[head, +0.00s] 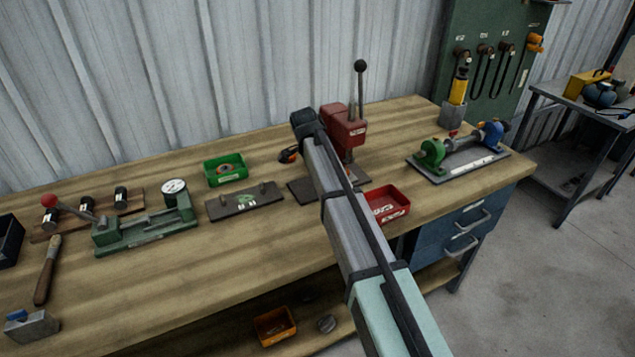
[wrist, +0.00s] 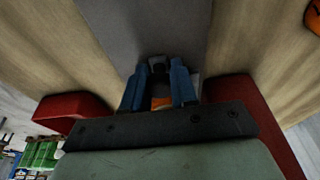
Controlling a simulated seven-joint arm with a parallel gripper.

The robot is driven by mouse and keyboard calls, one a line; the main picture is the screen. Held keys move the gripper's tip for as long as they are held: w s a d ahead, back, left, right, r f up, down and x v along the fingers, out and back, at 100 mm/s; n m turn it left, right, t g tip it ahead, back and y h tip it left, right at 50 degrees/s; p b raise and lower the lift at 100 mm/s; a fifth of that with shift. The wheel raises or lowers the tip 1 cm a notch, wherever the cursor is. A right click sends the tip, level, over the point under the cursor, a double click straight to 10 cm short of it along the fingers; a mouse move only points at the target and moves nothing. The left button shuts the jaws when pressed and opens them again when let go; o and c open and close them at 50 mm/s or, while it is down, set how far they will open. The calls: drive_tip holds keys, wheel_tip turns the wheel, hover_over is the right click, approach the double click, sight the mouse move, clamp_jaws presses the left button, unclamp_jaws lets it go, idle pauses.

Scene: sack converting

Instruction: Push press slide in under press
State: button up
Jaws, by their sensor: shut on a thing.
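The red press (head: 350,128) stands on the bench in the head view, with a tall dark lever. A dark flat plate (head: 301,190) shows at its foot, partly hidden by my arm. In the wrist view, a long grey plate (wrist: 145,25), seemingly the press slide, runs away from my gripper. My gripper (wrist: 158,66) has two blue fingers shut on a small dark knob (wrist: 157,63) at the near end of this plate. An orange patch shows between the fingers. In the head view my arm hides the gripper, so I cannot tell how far the slide is under the press.
A red bin (head: 387,204) stands right of my arm, near the bench's front edge. A green bin (head: 226,170) and a dark plate with pegs (head: 244,202) lie to the left. A fixture with green and blue ends (head: 460,153) stands at the right.

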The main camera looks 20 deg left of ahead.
drive_tip(key=shift+w+d, duration=1.35)
drive_tip(key=o, duration=0.8)
drive_tip(key=shift+w, duration=0.1)
drive_tip(key=shift+d, duration=0.1)
drive_tip(key=shift+v, duration=3.1)
